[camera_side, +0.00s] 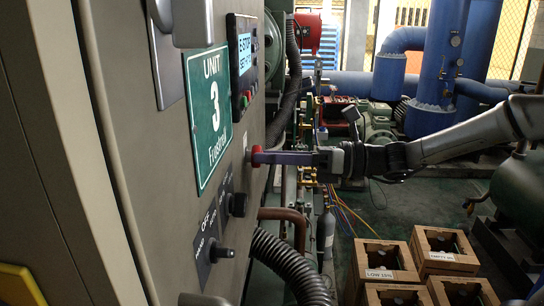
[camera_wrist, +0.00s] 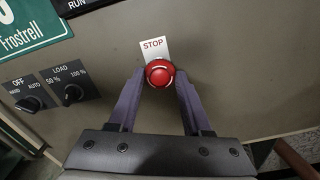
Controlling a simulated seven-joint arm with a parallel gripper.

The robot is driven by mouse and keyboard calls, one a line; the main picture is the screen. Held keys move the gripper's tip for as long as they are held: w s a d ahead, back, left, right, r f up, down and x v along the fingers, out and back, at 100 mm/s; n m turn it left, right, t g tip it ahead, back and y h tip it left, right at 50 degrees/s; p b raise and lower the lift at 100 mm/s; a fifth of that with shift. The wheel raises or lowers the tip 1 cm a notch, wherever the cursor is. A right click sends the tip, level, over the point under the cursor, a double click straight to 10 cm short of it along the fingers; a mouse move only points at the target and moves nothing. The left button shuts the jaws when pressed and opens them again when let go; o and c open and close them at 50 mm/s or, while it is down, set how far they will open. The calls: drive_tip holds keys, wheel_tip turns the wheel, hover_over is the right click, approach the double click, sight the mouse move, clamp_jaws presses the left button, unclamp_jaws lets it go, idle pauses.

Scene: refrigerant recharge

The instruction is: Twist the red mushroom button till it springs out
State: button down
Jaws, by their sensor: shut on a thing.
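The red mushroom button (camera_wrist: 159,73) sits on the grey panel, just under a white STOP label (camera_wrist: 155,48) in the wrist view. In the side view the button (camera_side: 257,156) stands out from the panel face at the tip of my gripper (camera_side: 262,157). My gripper (camera_wrist: 160,80) has one purple finger on each side of the button, closed on its rim. The button's front face with its pale arrow marks shows between the fingertips. Whether the button is in or out cannot be told.
Two black rotary knobs (camera_wrist: 75,92) (camera_wrist: 29,104) are on the panel left of the button in the wrist view. A green UNIT 3 sign (camera_side: 209,115) and a display (camera_side: 244,55) are above. A black corrugated hose (camera_side: 290,268) and wooden crates (camera_side: 384,262) are below.

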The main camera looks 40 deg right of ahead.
drive_tip(key=shift+c, duration=2)
unclamp_jaws()
drive_tip(key=shift+m, duration=0.4)
drive_tip(key=shift+d, duration=0.1)
drive_tip(key=v, duration=0.9)
